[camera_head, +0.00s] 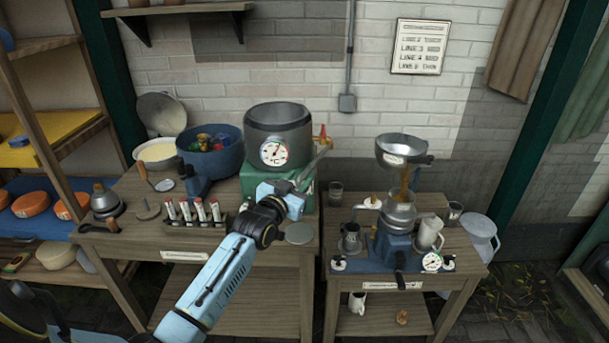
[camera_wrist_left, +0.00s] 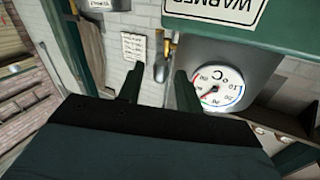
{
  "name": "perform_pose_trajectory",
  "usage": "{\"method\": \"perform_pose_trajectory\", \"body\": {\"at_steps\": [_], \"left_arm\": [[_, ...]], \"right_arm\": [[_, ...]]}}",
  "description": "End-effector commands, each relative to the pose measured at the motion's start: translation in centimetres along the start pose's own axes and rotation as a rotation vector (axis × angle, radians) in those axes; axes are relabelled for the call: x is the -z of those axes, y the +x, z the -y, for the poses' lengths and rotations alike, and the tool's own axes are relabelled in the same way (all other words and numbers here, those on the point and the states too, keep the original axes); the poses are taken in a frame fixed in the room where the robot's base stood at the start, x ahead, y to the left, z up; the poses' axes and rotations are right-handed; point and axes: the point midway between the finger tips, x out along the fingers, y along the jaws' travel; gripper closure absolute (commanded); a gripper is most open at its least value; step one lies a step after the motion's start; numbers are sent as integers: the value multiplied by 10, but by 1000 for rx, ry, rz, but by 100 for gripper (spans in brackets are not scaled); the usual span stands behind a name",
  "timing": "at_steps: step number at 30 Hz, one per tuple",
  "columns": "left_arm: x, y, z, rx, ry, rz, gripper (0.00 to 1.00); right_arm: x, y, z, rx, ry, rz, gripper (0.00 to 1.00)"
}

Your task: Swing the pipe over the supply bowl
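The supply bowl (camera_head: 391,158) is a wide metal bowl on top of the blue hand-cranked machine at right. A grey metal pipe (camera_head: 317,160) slants beside the dial-fronted metal vat (camera_head: 279,125), below a red-and-yellow tap handle (camera_head: 323,134). The pipe is left of the bowl, not over it. My left gripper (camera_head: 302,186) is close to the pipe's lower part. In the left wrist view its two fingers (camera_wrist_left: 158,92) are apart, and a grey piece, probably the pipe (camera_wrist_left: 162,71), shows between them. I cannot tell whether they touch it. My right gripper is out of view.
The vat stands on a green warmer (camera_head: 254,162). A blue tub (camera_head: 211,160), a cream-filled bowl (camera_head: 158,154) and a rack of vials (camera_head: 198,212) stand on the left table. A gap parts the two tables. Cups and a jug surround the machine.

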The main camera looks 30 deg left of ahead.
Motion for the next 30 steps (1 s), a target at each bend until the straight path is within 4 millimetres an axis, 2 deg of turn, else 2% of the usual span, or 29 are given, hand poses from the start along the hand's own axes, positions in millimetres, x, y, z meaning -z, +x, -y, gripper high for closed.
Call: {"method": "perform_pose_trajectory", "body": {"at_steps": [3, 9, 20, 28, 30], "left_arm": [[0, 19, 0, 0, -1, -1, 65], [0, 36, -1, -1, -1, 0, 65], [0, 40, 0, -1, 0, 0, 65], [0, 40, 0, 0, 0, 1, 97], [0, 40, 0, 0, 0, 1, 100]], "right_arm": [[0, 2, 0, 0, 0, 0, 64], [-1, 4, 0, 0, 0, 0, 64], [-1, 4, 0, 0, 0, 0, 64], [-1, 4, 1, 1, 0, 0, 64], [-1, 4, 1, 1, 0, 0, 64]]}}
